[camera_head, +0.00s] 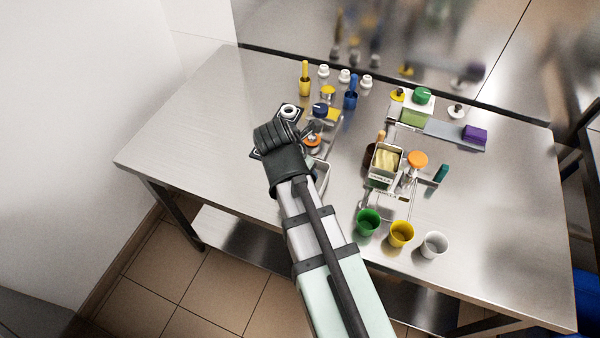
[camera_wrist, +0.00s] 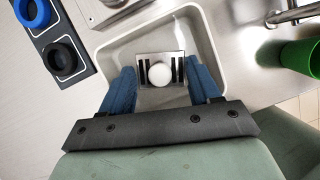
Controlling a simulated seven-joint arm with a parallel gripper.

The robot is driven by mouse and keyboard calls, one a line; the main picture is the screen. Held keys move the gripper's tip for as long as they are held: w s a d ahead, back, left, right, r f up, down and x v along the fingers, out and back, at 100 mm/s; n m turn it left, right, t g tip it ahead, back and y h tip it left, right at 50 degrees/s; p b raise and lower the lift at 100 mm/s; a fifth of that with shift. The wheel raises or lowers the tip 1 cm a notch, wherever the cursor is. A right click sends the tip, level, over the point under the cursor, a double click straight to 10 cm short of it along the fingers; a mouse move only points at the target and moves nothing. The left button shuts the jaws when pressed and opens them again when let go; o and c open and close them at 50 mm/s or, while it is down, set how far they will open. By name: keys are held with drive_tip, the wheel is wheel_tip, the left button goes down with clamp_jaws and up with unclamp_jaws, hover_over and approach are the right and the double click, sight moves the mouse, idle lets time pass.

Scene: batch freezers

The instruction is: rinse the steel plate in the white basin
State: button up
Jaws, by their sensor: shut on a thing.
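The white basin (camera_wrist: 205,32) fills the middle of the wrist view. In the head view, only part of a pale container beside my forearm shows, and I cannot tell its inside. My gripper (camera_wrist: 162,78) reaches into the basin with its blue fingers on either side of the steel plate (camera_wrist: 160,57). The plate is small, with black slots and a round white piece at its middle. My gripper is shut on the plate, inside the basin's walls. I cannot tell whether the plate touches the basin floor or whether there is water. In the head view my own arm hides the fingers and plate.
In the wrist view a dark holder with a blue ring (camera_wrist: 33,13) and a black ring (camera_wrist: 64,60) stands left of the basin. A green cup (camera_wrist: 302,57) is at right. Yellow (camera_head: 401,233) and white (camera_head: 433,245) cups stand near the front edge. The table's left end is clear.

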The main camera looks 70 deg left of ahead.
drive_tip(key=shift+r, duration=2.7)
idle(0.5)
drive_tip(key=shift+r, duration=2)
